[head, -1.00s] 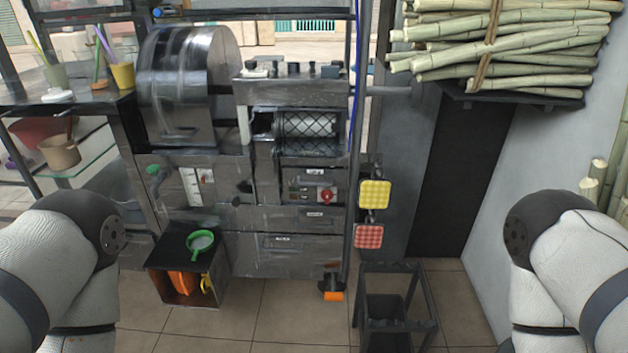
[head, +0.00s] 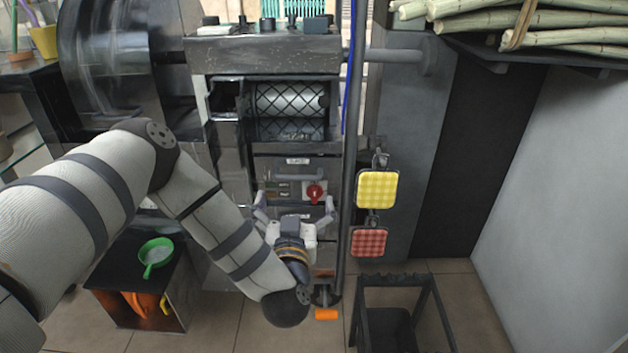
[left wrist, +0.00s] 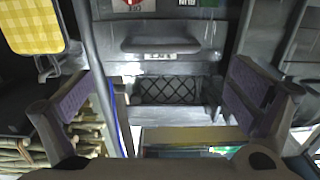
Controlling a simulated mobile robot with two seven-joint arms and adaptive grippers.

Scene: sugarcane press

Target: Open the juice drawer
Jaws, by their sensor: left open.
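The press front (head: 245,170) has a drawer with a bar handle (head: 297,175) and a small label above it, below the mesh-covered roller. The label is too small to read in the head view. The handle also shows in the left wrist view (left wrist: 172,43), between and beyond my fingers. My left gripper (head: 295,205) is open and empty, its fingers spread in front of the panel just below that handle. I cannot tell whether they touch anything. The gripper and forearm hide the lower drawers. My right gripper is out of view.
A red button (head: 315,192) is close to the gripper. Yellow (head: 377,190) and red (head: 369,242) pads hang by the post at the right. A dark stool (head: 395,310) stands lower right. A box with a green pan (head: 155,253) is at lower left.

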